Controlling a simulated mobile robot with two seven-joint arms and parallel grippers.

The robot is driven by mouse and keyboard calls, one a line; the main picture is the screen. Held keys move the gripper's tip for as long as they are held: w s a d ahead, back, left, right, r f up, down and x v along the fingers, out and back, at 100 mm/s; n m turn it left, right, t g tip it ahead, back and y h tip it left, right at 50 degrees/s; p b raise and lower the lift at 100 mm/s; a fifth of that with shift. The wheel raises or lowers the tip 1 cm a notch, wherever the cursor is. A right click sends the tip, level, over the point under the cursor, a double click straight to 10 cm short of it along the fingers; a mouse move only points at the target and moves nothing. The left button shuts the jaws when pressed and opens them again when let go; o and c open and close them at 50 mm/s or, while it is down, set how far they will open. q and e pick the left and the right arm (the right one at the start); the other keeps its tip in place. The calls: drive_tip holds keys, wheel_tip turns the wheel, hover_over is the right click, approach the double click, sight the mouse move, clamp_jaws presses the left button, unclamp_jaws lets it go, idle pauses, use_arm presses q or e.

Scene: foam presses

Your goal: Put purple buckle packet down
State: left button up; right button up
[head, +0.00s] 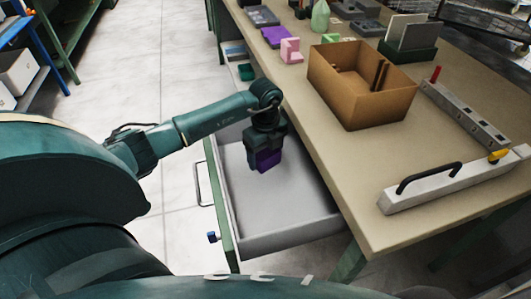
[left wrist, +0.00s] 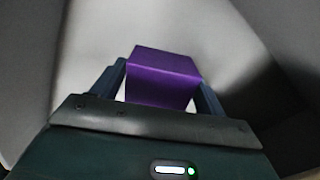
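I cannot tell whether the packet's underside touches the drawer floor. My right gripper is not in view.
The drawer is otherwise bare in front of the gripper. On the bench (head: 345,180) stand a cardboard box (head: 345,100), a long bar with a black handle (head: 430,185), a pink block (head: 291,50) and another purple item (head: 276,36). A second drawer with a green item (head: 246,72) is farther back.

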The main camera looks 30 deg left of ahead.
sight(265, 151)
use_arm(q)
drive_tip(key=shift+o, duration=1.2)
wheel_tip(265, 151, up, 12)
drive_tip(key=shift+r+p, duration=0.2)
drive_tip(key=shift+p, duration=0.1)
